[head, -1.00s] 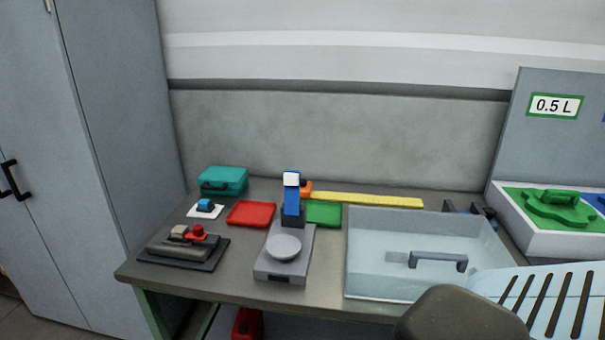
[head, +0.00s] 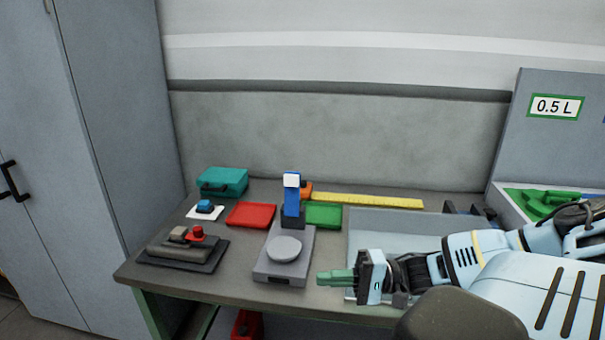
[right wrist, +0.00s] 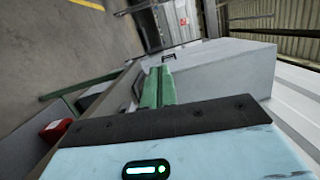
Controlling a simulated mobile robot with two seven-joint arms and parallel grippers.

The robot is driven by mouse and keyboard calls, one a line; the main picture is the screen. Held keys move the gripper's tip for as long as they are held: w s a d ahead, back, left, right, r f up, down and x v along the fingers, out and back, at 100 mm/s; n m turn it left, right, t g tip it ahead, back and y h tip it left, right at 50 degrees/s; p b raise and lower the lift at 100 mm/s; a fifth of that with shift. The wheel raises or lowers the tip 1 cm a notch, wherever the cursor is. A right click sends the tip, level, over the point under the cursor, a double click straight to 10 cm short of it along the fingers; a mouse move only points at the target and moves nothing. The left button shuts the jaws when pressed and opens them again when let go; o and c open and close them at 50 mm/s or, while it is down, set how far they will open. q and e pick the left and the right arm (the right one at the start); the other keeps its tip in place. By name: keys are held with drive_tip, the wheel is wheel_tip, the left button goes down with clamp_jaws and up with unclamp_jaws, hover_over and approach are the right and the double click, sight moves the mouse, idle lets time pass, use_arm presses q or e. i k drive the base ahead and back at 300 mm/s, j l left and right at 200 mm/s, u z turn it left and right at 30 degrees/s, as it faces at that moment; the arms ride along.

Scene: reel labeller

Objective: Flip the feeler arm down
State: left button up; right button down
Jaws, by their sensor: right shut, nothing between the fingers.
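The reel labeller (head: 272,262) is a grey base on the bench with a round grey plate (head: 284,249) on top. A blue upright (head: 292,200) with a white head (head: 291,180) stands at its back, and an orange part (head: 306,189) shows beside it. I cannot tell for sure which part is the feeler arm; the blue upright is vertical. My right gripper (head: 335,277) has green fingers, shut and empty, to the right of the base and apart from it. The fingers also show in the right wrist view (right wrist: 157,88). My left gripper is not in view.
A clear bin (head: 385,225) lies behind and partly under my right arm. A red tray (head: 251,215), a green tray (head: 323,214), a yellow ruler (head: 367,201), a teal case (head: 222,181) and a dark device with a red knob (head: 185,250) are also on the bench.

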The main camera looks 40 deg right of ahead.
sight(291, 179)
drive_tip(key=i+l, duration=0.25)
drive_tip(key=l, duration=0.15)
drive_tip(key=i+l, duration=0.25)
drive_tip(key=l, duration=0.15)
drive_tip(key=i+l, duration=0.25)
drive_tip(key=l, duration=0.15)
drive_tip(key=i+l, duration=0.25)
drive_tip(key=l, duration=0.15)
